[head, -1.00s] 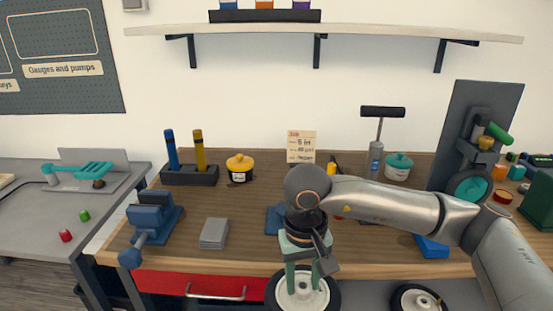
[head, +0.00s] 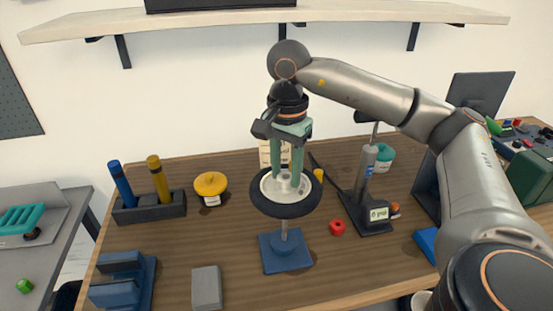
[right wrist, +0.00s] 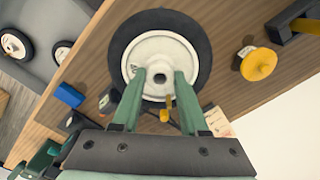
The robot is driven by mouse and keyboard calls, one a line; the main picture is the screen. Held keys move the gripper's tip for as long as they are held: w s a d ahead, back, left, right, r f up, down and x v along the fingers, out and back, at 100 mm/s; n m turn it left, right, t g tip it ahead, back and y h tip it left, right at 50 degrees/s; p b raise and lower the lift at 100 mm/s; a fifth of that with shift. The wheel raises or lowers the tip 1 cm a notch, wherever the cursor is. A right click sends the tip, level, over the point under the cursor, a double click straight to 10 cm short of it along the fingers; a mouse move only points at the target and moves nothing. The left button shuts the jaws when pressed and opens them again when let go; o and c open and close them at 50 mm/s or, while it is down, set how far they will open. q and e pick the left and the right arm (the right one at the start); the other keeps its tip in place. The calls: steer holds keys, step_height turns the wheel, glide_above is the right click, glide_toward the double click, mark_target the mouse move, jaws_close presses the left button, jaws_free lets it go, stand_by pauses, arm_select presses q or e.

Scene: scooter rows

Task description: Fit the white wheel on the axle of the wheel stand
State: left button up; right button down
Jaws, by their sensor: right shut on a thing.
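The white wheel (head: 270,188) has a black tyre and lies nearly flat over the table. My right gripper (head: 287,174) points down from above and is shut on the wheel's hub. The wheel stand (head: 287,256) has a blue square base and a thin grey upright directly under the wheel. The wheel hides the top of the upright, so I cannot tell whether the axle is inside the hub. In the right wrist view the wheel (right wrist: 143,50) shows its hub between the green fingers (right wrist: 160,84). My left gripper is not in view.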

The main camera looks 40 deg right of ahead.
mark_target(286, 192)
steer(key=shift+s+f, duration=0.1)
steer(key=shift+f, duration=0.4)
steer(key=shift+f+b, duration=0.35)
steer(key=shift+f, duration=0.35)
steer(key=shift+f+b, duration=1.1)
steer(key=shift+f, duration=0.55)
steer(key=shift+f+b, duration=0.3)
steer(key=shift+b, duration=0.1)
steer(key=shift+f+b, duration=2.7)
steer(key=shift+f, duration=0.6)
steer(key=shift+f+b, duration=0.7)
steer(key=shift+f, duration=0.15)
steer(key=shift+c, duration=1.8)
jaws_free()
